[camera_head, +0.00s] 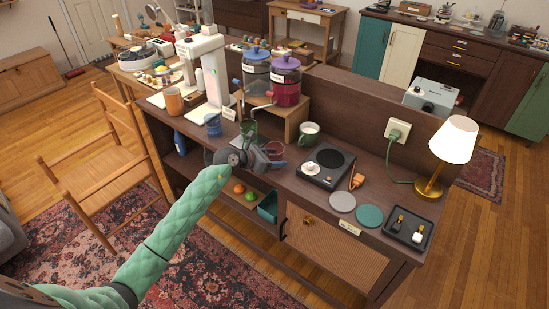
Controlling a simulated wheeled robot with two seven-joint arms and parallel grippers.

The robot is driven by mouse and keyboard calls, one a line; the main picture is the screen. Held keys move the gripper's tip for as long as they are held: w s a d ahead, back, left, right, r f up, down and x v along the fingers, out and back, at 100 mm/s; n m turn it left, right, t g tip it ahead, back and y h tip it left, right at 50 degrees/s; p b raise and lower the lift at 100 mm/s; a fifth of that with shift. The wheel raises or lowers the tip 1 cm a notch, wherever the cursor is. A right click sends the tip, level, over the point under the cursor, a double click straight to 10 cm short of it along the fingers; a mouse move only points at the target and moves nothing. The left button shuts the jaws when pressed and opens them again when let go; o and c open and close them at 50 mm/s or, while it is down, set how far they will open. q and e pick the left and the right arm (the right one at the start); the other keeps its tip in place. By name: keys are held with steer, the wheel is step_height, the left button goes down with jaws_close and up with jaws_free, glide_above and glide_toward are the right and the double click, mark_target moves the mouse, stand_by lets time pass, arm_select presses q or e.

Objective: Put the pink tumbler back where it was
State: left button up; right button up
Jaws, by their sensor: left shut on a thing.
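The pink tumbler (274,149), see-through and small, shows just right of my left gripper (263,157), above the front edge of the wooden counter (293,189). My left gripper is shut on it; the dark gripper body hides part of the hold. I cannot tell whether the tumbler touches the counter. A see-through green tumbler (249,128) stands just behind the gripper, and a blue tumbler (213,124) stands to the left. My right gripper is not in view.
Two drink dispensers, blue-lidded (256,73) and purple-lidded (286,80), stand behind on a wooden riser (292,116). A green mug (308,133) and a black hotplate (326,166) stand to the right. An orange mug (174,102) and white machine (205,70) are at left.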

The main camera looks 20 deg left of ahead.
arm_select(q)
steer(key=o, duration=1.1)
steer(key=shift+o, duration=0.2)
steer(key=shift+r, duration=0.1)
